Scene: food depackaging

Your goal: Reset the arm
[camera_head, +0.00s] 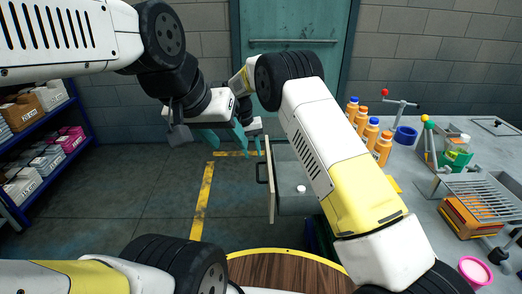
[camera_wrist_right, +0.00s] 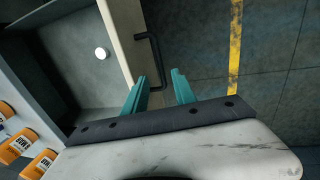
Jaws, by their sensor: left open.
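My right gripper (camera_wrist_right: 160,80) is open, its two teal fingers apart with nothing gripped between them. In the wrist view the fingertips are close to the black handle (camera_wrist_right: 151,50) of an open drawer; whether they touch it is unclear. The drawer (camera_head: 296,201) stands pulled out, with a small white round object (camera_head: 301,188) inside. The same object shows in the wrist view (camera_wrist_right: 101,53). In the head view my right gripper (camera_head: 252,150) is partly hidden, above the drawer front. My left gripper (camera_head: 210,136) is open and raised in mid-air, left of the right one.
A blue shelf (camera_head: 45,190) with boxes stands at left. A round wooden surface (camera_head: 285,272) is in front. The floor between is clear.

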